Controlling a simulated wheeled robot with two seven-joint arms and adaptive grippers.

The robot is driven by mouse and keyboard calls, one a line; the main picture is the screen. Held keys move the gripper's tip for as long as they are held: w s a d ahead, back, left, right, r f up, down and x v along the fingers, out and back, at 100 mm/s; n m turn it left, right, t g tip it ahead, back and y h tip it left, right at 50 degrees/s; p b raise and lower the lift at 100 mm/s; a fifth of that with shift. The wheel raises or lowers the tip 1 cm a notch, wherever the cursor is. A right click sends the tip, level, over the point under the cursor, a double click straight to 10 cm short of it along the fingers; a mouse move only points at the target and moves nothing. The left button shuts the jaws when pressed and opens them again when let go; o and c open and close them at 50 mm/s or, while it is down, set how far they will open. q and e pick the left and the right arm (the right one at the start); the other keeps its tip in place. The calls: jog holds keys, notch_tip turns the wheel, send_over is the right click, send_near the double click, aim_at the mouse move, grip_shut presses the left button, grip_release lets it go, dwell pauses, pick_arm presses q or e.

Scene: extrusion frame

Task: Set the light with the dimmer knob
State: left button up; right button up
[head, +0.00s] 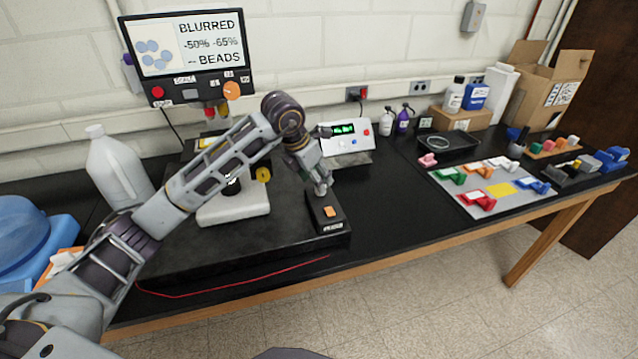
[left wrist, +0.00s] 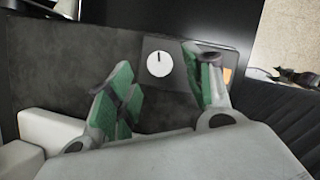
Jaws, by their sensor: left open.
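The dimmer knob (left wrist: 159,64) is a white round dial with a dark pointer mark, seen in the left wrist view on a black box. In the head view that small black dimmer box (head: 327,222), with an orange button, lies on the dark slab, and my gripper covers its knob end. My left gripper (head: 320,187) points down over the box. In the left wrist view its green-padded fingers (left wrist: 165,90) are spread open, with the knob seen between and beyond their tips. I cannot tell whether they touch it. My right gripper is in neither view.
A microscope's white base (head: 232,208) stands left of the box. A white meter (head: 345,134) with a green display is behind. A red wire (head: 230,290) lies in front. Coloured clips on a grey mat (head: 473,206) are at right.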

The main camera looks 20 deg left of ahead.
pick_arm(q)
jog(key=shift+x, duration=1.85)
jog(key=shift+c, duration=0.2)
jog(key=c, duration=0.7)
jog(key=shift+c, duration=1.3)
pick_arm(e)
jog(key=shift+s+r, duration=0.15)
